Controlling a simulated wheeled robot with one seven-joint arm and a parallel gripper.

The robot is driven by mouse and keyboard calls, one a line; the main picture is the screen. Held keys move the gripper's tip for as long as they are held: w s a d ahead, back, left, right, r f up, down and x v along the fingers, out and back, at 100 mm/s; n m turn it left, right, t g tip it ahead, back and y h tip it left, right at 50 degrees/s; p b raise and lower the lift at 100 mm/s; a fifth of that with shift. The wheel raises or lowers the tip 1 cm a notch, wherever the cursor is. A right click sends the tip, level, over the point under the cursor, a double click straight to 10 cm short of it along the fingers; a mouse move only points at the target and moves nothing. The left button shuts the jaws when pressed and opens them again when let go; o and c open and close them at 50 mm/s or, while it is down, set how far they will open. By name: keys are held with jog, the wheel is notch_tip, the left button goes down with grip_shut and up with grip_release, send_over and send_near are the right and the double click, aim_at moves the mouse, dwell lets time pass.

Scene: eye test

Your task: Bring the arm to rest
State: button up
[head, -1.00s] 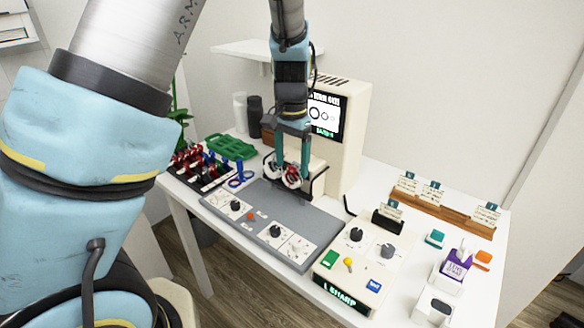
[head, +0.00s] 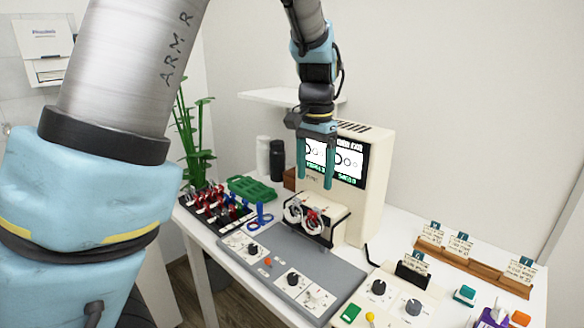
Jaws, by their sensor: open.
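My gripper (head: 315,184) hangs from my arm in front of the cream eye-test machine (head: 372,200), pointing down. Its two teal fingers are apart with nothing seen between them. They overlap the machine's lit screen (head: 350,160), which shows ring shapes and green text. Below the fingertips, a holder with two round lens pieces (head: 292,212), one with red parts, stands at the machine's front. The fingertips look clear of it.
A grey panel with knobs (head: 262,262) lies in front. A black rack of red and blue lenses (head: 212,208), a green tray (head: 250,188), bottles (head: 277,160) and a plant (head: 188,135) stand left. A wooden card rack (head: 470,265) is right. A wall shelf (head: 275,97) is behind.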

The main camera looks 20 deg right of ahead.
jog(key=w+a+f+n, duration=0.1)
jog(key=a+f+n, duration=0.15)
jog(key=a, duration=0.65)
jog(key=w+a+f+n, duration=0.1)
jog(key=a+n, duration=0.2)
jog(key=a, duration=0.6)
jog(key=s+a+f+n+t, duration=0.1)
jog(key=s+a+n, duration=0.4)
jog(key=a, duration=0.7)
jog(key=shift+s+a+f+t, duration=0.25)
jog(key=shift+s+f+t, duration=0.05)
jog(key=shift+s+f, duration=0.3)
jog(key=shift+n, duration=0.25)
jog(key=shift+c, duration=0.3)
